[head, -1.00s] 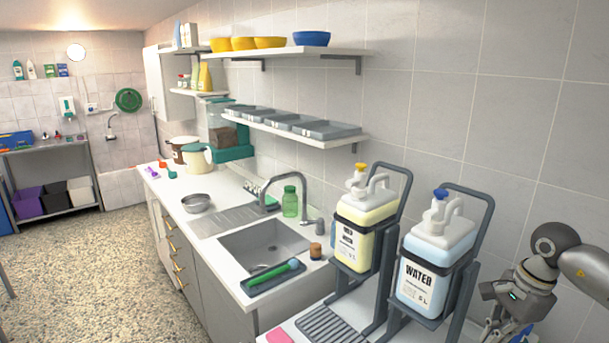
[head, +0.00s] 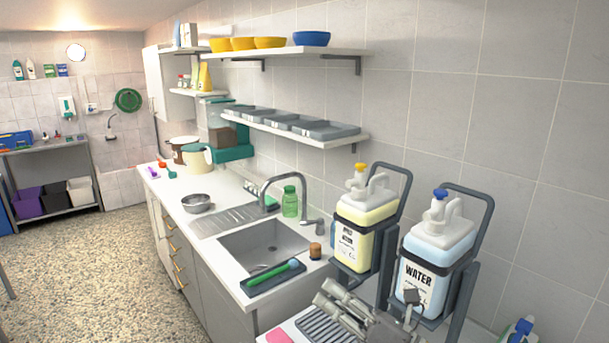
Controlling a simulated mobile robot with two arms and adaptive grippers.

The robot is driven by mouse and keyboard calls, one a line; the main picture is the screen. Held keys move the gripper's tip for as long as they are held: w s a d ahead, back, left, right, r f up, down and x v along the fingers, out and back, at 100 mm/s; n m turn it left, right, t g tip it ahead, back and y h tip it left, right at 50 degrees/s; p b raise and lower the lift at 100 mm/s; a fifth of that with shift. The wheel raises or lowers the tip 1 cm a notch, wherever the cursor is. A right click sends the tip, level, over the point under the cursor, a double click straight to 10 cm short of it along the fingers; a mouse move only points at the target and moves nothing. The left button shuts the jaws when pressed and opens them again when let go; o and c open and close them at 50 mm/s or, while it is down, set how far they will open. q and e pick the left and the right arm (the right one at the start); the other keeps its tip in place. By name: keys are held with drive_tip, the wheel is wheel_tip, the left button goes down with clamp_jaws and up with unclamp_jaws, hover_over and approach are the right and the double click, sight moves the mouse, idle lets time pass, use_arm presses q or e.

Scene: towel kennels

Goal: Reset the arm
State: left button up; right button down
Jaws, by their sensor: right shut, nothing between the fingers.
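My right gripper (head: 328,298) is low in the head view, in front of the counter's two jug dispensers. Its fingers point up and to the left, shut with nothing between them. It covers part of the grey slatted drip tray (head: 318,325) and the foot of the stand with the water jug (head: 415,285). A yellow-filled jug (head: 352,245) stands in its own stand to the left. My left gripper is not in view.
Left of the gripper are a sink (head: 262,247), a dark tray (head: 272,280) with a green-handled brush, and a small brown jar (head: 315,251). A pink cloth (head: 278,336) lies at the front edge. A bottle (head: 520,329) stands at lower right. Floor at left is clear.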

drive_tip(key=s+d+f+m+t+h, duration=0.1)
drive_tip(key=d+f+m+t+h, duration=0.1)
drive_tip(key=d+f+m+h, duration=0.8)
drive_tip(key=s+d+f+m+t+h, duration=0.1)
drive_tip(key=s+d+f+m+h, duration=0.35)
drive_tip(key=m, duration=1.15)
drive_tip(key=s+d+f+m+g+h, duration=0.1)
drive_tip(key=s+f+m+g, duration=0.6)
drive_tip(key=s, duration=0.4)
drive_tip(key=s+f+m+g+h, duration=0.1)
drive_tip(key=s+f+m+g, duration=0.35)
drive_tip(key=s+f, duration=0.55)
wheel_tip(320, 180, down, 27)
drive_tip(key=s+g+b, duration=0.2)
drive_tip(key=b, duration=0.1)
drive_tip(key=s+d+f+n+g+b, duration=0.1)
drive_tip(key=s+d+f+b, duration=0.2)
drive_tip(key=s+f, duration=1.4)
drive_tip(key=shift+s+f, duration=0.15)
drive_tip(key=shift+f, duration=0.8)
